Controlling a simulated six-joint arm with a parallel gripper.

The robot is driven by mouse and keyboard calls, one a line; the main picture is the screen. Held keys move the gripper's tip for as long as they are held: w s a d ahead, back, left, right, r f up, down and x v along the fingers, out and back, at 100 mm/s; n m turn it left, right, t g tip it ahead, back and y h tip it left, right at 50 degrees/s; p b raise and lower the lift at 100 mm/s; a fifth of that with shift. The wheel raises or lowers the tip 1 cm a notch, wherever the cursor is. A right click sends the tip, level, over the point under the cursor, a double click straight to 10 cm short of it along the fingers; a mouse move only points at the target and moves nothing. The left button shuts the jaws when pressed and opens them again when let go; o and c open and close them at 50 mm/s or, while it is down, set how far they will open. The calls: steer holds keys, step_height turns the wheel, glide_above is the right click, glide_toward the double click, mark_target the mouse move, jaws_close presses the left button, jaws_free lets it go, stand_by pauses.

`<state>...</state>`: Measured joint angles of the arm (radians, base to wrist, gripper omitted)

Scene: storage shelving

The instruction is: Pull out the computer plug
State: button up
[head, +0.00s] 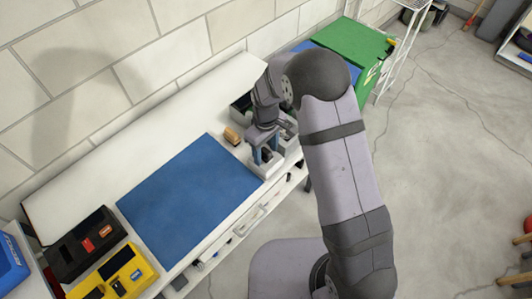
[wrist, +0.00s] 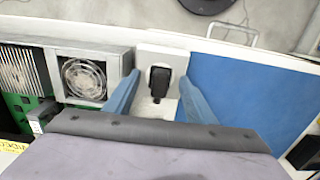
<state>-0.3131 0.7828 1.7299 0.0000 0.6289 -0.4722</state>
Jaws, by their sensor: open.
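A black computer plug (wrist: 159,80) sits in a white socket block (wrist: 174,57) in the wrist view. My gripper (wrist: 160,76) is open, with one blue finger on each side of the plug. Both fingers look apart from it; I cannot tell the exact gap or height. In the head view my gripper (head: 264,149) points down over the white socket block (head: 262,168) at the right end of the bench, and the plug is hard to make out there. A grey computer power unit with a round fan (wrist: 84,76) stands just left of the block.
A blue mat (head: 190,195) lies on the white bench (head: 75,190) left of my gripper. A small orange-brown object (head: 232,136) is close by. Black (head: 85,243) and yellow (head: 115,278) cases stand at the left end. A green box (head: 350,45) is beyond the bench.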

mark_target(266, 151)
steer(key=shift+c, duration=0.6)
jaws_close()
steer(key=shift+r, duration=0.15)
steer(key=shift+r+p, duration=2.5)
steer(key=shift+r, duration=0.35)
